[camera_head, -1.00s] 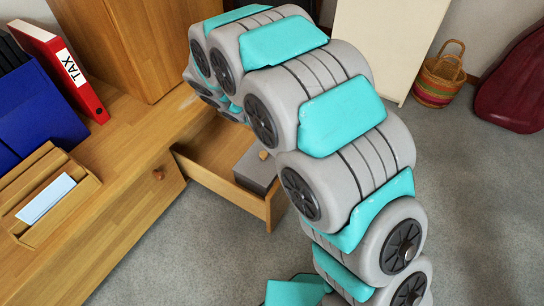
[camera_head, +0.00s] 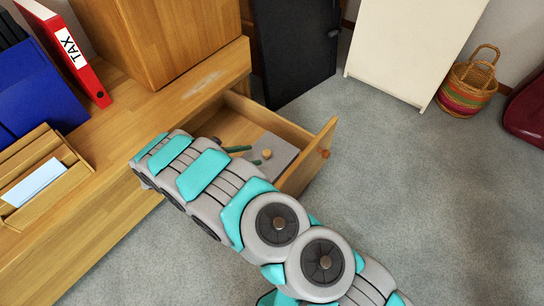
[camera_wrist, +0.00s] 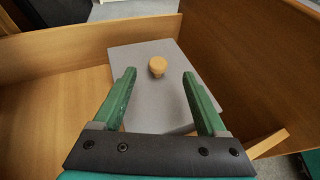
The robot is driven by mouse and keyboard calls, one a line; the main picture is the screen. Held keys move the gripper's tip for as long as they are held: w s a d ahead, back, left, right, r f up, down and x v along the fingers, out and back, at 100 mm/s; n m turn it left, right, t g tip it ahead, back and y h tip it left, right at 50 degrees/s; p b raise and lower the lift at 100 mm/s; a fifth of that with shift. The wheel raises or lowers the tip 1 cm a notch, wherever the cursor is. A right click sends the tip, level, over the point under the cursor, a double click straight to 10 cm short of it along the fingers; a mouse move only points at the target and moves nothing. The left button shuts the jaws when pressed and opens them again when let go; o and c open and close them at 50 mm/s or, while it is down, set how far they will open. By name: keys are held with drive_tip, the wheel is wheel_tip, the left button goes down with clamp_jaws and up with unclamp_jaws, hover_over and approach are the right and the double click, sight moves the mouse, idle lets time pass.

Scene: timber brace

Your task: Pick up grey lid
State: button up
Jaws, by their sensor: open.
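The grey lid (camera_head: 283,151) is a flat grey panel with a small round wooden knob (camera_head: 267,154). It lies inside the open wooden drawer (camera_head: 322,150). In the wrist view the grey lid (camera_wrist: 150,98) fills the middle, with its knob (camera_wrist: 157,66) just beyond and between the fingertips. My gripper (camera_wrist: 160,76) is open, its two green fingers spread apart over the lid. In the head view my gripper (camera_head: 247,155) shows as green fingers beside the knob. I cannot tell whether a finger touches the lid. What lies under the lid is hidden.
The drawer walls (camera_wrist: 225,50) stand close around the lid. A wooden bench (camera_head: 100,180) holds a red TAX binder (camera_head: 68,50), blue folders (camera_head: 35,100) and a letter holder (camera_head: 40,175). Grey carpet at right is clear, with a basket (camera_head: 468,85) beyond.

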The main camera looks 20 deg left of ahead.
sight(266, 152)
drive_tip(key=shift+x, duration=3.85)
drive_tip(key=shift+a, duration=0.1)
clamp_jaws()
